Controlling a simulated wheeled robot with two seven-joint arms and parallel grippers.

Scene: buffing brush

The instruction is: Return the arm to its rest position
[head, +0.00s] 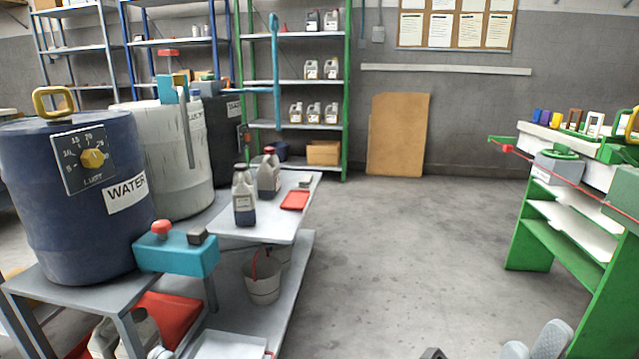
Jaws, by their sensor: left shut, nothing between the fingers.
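A light grey rounded part of my own arm (545,342) shows at the bottom edge, right of the middle. A small dark part (433,353) pokes in at the bottom edge to its left; too little of it shows to tell what it is. The fingers of neither gripper can be made out in the head view. No buffing brush can be made out.
A workbench (235,235) with bottles and a red tray stands left of centre, beside a blue WATER drum (65,200). A green rack (560,255) stands at the right. Open concrete floor (420,245) lies between. Shelves and a brown board (398,135) are at the back wall.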

